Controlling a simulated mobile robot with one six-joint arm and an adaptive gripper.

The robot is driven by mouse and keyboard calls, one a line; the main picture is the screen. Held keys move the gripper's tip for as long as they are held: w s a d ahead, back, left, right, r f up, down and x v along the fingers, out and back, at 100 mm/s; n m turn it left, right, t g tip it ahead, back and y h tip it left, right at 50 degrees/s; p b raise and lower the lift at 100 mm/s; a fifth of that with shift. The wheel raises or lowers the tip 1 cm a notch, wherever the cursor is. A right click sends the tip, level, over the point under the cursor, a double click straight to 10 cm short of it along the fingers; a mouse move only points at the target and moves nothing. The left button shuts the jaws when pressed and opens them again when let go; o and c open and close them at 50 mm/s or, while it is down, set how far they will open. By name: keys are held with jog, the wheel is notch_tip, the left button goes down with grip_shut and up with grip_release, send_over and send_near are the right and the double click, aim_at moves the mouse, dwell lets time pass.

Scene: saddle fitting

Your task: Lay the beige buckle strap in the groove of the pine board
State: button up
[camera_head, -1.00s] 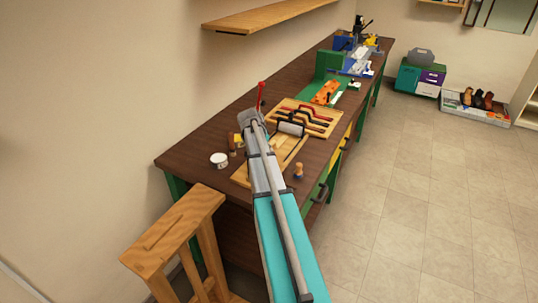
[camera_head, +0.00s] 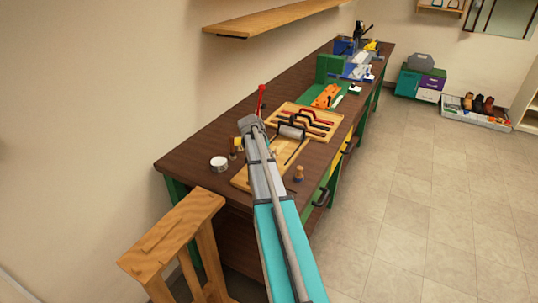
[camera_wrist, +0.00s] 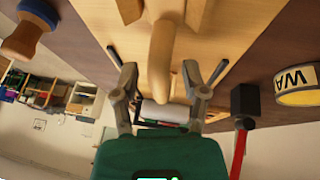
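The pine board (camera_head: 241,181) lies flat on the near end of the dark bench, partly hidden behind my arm. In the wrist view the board (camera_wrist: 222,48) spreads beneath my gripper. A beige, rounded strip (camera_wrist: 162,58) runs down the middle of that view between my fingers; it looks like the buckle strap, but I cannot tell whether it lies in the groove. My gripper (camera_wrist: 160,82) has its fingers spread on either side of the strip, with gaps showing. In the head view the fingertips are hidden by my arm.
A tin (camera_head: 219,163) stands left of the board, and a wooden-handled tool (camera_head: 298,173) stands right. A tool tray (camera_head: 322,116) with black and red handles lies beyond. In the wrist view a hammer (camera_wrist: 245,103) with a red handle shows at right. A wooden stand (camera_head: 172,238) stands in front.

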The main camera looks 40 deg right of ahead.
jog(key=shift+r, duration=0.15)
jog(key=shift+p+v, duration=1.1)
jog(key=shift+p, duration=0.05)
jog(key=p+v, duration=0.8)
jog(key=v, duration=0.1)
jog(key=shift+a+r+p, duration=0.2)
jog(key=shift+r+p, duration=0.15)
jog(key=shift+p, duration=0.05)
jog(key=s+a+n+y, duration=0.1)
jog(key=s+a+n, duration=0.3)
jog(key=a, duration=0.8)
jog(key=s+a+f+n+y, duration=0.1)
jog(key=s+a+n, duration=0.3)
jog(key=a, duration=0.9)
jog(key=s+a+n+y, duration=0.3)
jog(key=s+a+n, duration=0.2)
jog(key=s+a, duration=0.4)
jog(key=shift+s+a+f, duration=0.1)
jog(key=shift+a+f, duration=0.1)
jog(key=shift+a, duration=0.65)
jog(key=shift+s+a+f, duration=0.15)
jog(key=shift+a+f, duration=0.05)
jog(key=shift+a, duration=0.65)
